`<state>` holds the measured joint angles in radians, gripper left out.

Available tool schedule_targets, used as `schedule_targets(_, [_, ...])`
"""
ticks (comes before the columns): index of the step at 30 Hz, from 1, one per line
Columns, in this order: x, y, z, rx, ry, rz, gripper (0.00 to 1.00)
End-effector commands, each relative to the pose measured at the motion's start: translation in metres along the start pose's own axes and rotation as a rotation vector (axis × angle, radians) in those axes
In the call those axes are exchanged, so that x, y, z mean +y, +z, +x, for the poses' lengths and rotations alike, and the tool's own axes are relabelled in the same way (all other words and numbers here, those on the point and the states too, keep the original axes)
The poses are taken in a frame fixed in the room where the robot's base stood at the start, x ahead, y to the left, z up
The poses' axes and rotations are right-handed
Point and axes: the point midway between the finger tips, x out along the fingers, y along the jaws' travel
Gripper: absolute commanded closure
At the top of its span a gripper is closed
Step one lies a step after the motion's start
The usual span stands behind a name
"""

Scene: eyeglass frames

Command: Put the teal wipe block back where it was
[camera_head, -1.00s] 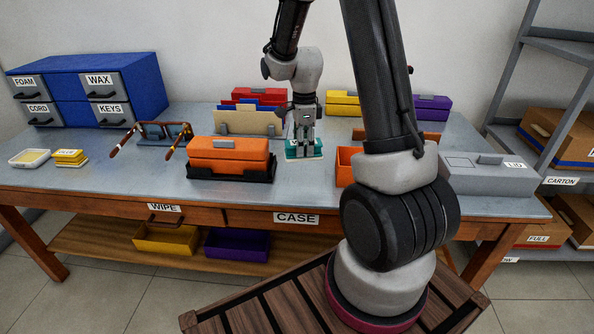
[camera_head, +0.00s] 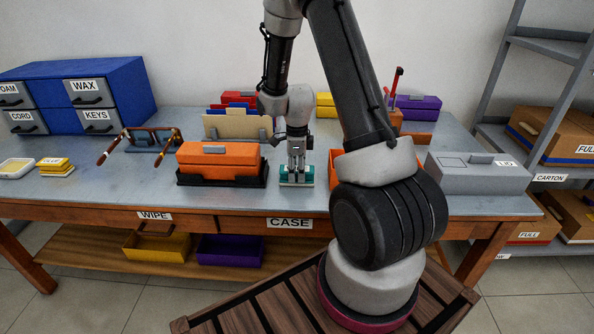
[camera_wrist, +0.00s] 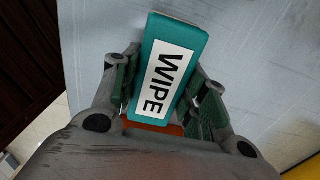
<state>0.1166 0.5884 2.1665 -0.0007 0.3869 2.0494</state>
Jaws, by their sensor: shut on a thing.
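The teal wipe block (camera_wrist: 180,38), with a white label reading WIPE, sits between my gripper's fingers in the wrist view. My gripper (camera_head: 297,172) is shut on it and points down near the front of the table, right of the orange case. The teal block (camera_head: 299,183) shows low around the fingertips in the head view. Whether it touches the tabletop I cannot tell. A label reading WIPE (camera_head: 155,216) is on the table's front edge at left, above a dark handle.
An orange case (camera_head: 218,162) on a black tray stands left of my gripper. A grey lidded box (camera_head: 480,175) is at right. Eyeglasses (camera_head: 150,140) on a stand, a yellow block (camera_head: 54,164) and a white tray (camera_head: 16,168) are at left. My arm hides some of the table.

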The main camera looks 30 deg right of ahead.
Motion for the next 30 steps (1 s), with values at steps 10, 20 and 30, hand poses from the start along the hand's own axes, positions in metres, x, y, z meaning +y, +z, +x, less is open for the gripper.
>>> schedule_targets(10, [0.000,0.000,0.002,0.000,0.000,0.000,0.35])
schedule_targets(20, [0.000,0.000,0.001,0.000,-0.001,0.000,0.35])
schedule_targets(30, [-0.001,0.001,-0.057,-0.003,-0.006,0.000,0.35])
